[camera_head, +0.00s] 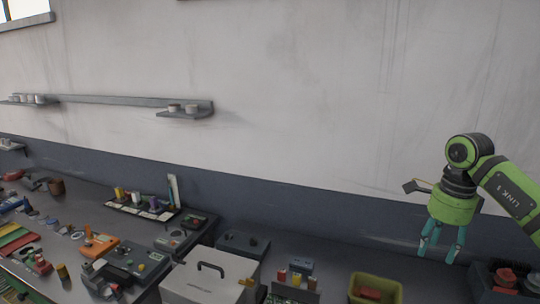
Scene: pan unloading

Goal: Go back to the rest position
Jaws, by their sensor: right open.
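My right gripper (440,250) hangs from the green arm at the right of the head view. Its two teal fingers point down and are apart, with nothing seen between them. It is above the back right part of the workbench (330,254), in front of the wall. My left gripper is not in view. No pan can be made out.
A yellow-green bin (376,280) with something red inside stands below and left of the gripper. A dark bin (508,285) with red items is at the lower right. A white box with a handle (210,278) and cluttered tools fill the left bench. A wall shelf (130,101) is high left.

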